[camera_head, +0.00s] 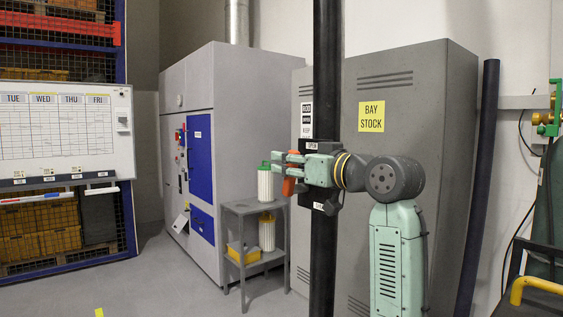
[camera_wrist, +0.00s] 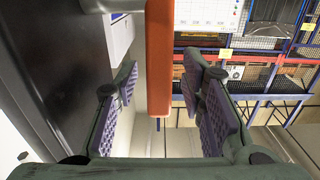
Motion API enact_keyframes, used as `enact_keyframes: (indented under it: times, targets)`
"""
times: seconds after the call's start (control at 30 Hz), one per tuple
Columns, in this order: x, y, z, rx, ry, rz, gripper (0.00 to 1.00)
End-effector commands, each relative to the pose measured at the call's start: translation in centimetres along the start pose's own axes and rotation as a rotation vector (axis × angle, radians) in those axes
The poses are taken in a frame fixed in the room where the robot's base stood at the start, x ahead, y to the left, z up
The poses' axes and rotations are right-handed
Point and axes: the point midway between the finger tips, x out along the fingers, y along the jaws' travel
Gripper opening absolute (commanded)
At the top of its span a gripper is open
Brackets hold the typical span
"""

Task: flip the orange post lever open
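The orange lever (camera_head: 289,186) is at the black post (camera_head: 326,80), at the height of the plate with an upper label that seems to read OPEN (camera_head: 319,146) and a lower label (camera_head: 318,206) too small to read surely. My gripper (camera_head: 283,165) reaches across the post to the lever and partly hides it. In the wrist view the lever (camera_wrist: 160,60) stands upright between the two purple-padded fingers of my gripper (camera_wrist: 160,88). The fingers are apart, with a visible gap on each side of the lever. The lever's mount is mostly hidden.
A grey cabinet marked BAY STOCK (camera_head: 415,110) stands behind the post. A large grey machine (camera_head: 235,100) is further back. A whiteboard (camera_head: 65,130) and racks are at left.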

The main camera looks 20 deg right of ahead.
Motion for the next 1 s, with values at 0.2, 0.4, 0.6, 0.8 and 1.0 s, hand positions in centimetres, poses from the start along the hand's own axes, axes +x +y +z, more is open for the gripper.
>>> enact_keyframes:
  times: [0.2, 0.4, 0.6, 0.8, 1.0]
  targets:
    - [-0.08, 0.05, -0.01, 0.0, 0.0, 0.001, 0.37]
    - [-0.07, 0.04, -0.01, 0.0, 0.0, 0.001, 0.27]
    - [-0.06, 0.04, -0.01, 0.0, 0.0, 0.001, 0.13]
    - [-0.06, 0.04, -0.01, 0.0, 0.0, 0.001, 0.0]
    - [-0.05, 0.04, -0.02, 0.0, 0.0, 0.001, 0.0]
